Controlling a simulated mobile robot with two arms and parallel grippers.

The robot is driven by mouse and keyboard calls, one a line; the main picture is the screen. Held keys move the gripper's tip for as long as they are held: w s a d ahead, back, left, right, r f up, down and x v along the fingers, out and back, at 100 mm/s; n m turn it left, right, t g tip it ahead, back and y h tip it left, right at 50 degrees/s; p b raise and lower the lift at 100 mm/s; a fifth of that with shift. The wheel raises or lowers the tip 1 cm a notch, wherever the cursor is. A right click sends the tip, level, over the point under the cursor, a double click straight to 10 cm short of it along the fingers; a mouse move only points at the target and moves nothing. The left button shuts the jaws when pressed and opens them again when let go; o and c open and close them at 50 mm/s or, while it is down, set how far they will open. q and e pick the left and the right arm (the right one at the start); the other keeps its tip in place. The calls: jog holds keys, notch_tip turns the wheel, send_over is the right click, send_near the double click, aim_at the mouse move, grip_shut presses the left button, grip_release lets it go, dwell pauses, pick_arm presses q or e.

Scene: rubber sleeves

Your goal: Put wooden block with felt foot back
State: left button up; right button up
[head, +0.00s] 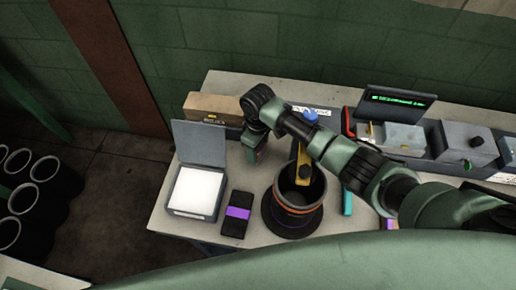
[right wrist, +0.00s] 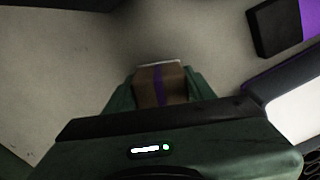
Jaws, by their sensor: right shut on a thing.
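In the right wrist view, a brown wooden block (right wrist: 146,93) with a purple stripe and a pale strip along its far edge, perhaps the felt foot, sits between my right gripper's fingers (right wrist: 160,84). The gripper is shut on it. In the head view my right gripper (head: 254,153) points down over the bench, behind the black and purple item and right of the open white-topped box. The block is mostly hidden there. I cannot tell whether it touches the bench. My left gripper is not in view.
An open box with a white top (head: 195,192) stands at the bench's left. Beside it lies a black item with a purple band (head: 237,213). A dark round pot (head: 299,209) holds tools. A cardboard box (head: 212,107) and a display (head: 396,101) stand at the back.

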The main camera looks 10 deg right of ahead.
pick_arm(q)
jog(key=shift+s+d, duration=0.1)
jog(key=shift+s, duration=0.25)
pick_arm(e)
jog(key=shift+f, duration=0.2)
jog(key=shift+f, duration=0.15)
jog(key=o, duration=1.3)
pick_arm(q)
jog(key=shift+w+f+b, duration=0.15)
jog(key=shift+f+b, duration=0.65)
pick_arm(e)
notch_tip(320, 180, up, 12)
jog(key=shift+r, duration=0.15)
jog(key=shift+s+a, duration=0.1)
